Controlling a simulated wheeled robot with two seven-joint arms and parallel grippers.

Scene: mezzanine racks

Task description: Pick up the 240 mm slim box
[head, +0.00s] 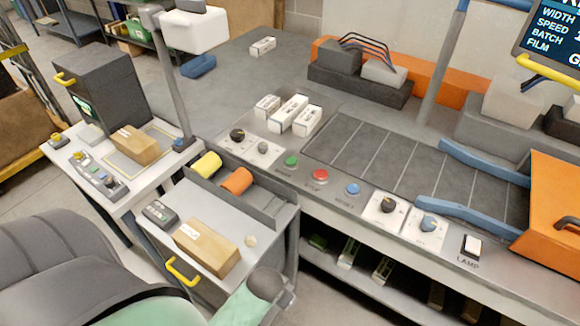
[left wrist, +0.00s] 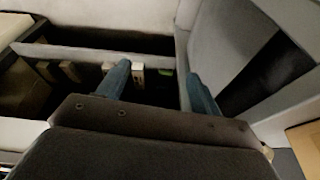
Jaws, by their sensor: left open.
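Several slim white boxes show in the head view. A longer one (head: 288,112) stands between two shorter ones, a left one (head: 267,105) and a right one (head: 307,120), on the grey bench. Another white box (head: 263,46) lies farther back. I cannot tell by sight which one is 240 mm. Pale box ends (left wrist: 137,76) show beyond the fingers on a dark lower shelf. My right gripper is not in view.
Under the bench, a lower shelf (head: 340,278) holds white boxes (head: 348,252). A side table carries a brown carton (head: 206,247), an orange roll (head: 236,180) and a yellow roll (head: 206,165). Knobs and a red button (head: 320,175) line the bench front. A grey post (head: 174,80) stands at left.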

